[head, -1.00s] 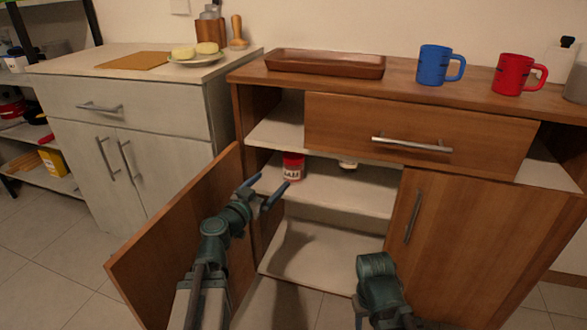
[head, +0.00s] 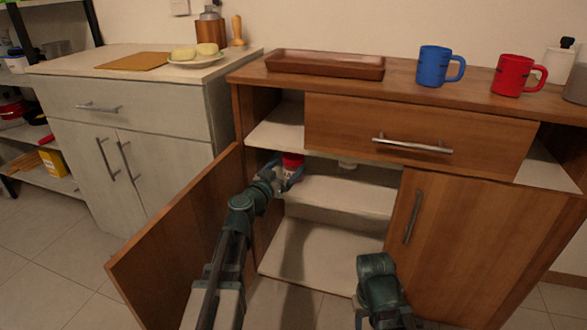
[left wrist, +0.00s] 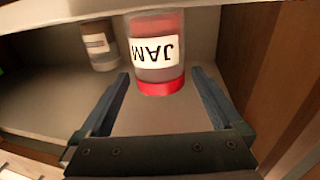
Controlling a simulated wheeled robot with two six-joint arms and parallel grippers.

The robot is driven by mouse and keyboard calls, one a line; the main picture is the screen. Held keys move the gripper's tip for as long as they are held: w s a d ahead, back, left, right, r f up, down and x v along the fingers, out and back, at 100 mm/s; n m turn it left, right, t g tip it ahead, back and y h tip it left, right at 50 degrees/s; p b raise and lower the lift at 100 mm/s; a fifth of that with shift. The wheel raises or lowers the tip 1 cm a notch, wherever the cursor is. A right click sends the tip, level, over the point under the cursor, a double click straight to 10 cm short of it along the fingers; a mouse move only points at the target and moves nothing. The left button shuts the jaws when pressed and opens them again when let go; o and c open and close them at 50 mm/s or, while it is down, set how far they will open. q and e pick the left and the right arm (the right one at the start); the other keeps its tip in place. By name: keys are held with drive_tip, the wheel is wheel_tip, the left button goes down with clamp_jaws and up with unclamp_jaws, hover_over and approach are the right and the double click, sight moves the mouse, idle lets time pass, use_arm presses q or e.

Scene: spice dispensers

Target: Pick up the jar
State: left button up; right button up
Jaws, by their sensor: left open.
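The jar (head: 293,161) has a red lid and stands on the upper shelf inside the open cabinet, near its left side. In the left wrist view the jar (left wrist: 157,52) appears upside down, with a white JAM label and the red lid towards the gripper's palm. My left gripper (head: 281,174) is at the jar and partly hides it in the head view. In the left wrist view its open fingers (left wrist: 161,75) lie on either side of the jar's lid end, with visible gaps. The jar is not gripped. My right gripper is not seen; only part of that arm shows.
The open cabinet door (head: 180,245) is left of my left arm. The lower shelf (head: 325,252) is clear.

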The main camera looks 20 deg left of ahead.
sight(294, 159)
use_arm(q)
drive_tip(key=x, duration=0.4)
drive_tip(key=shift+w+r, duration=0.1)
drive_tip(key=shift+w, duration=0.1)
drive_tip(key=shift+s, duration=0.1)
drive_tip(key=c, duration=1.5)
drive_tip(key=shift+r, duration=0.2)
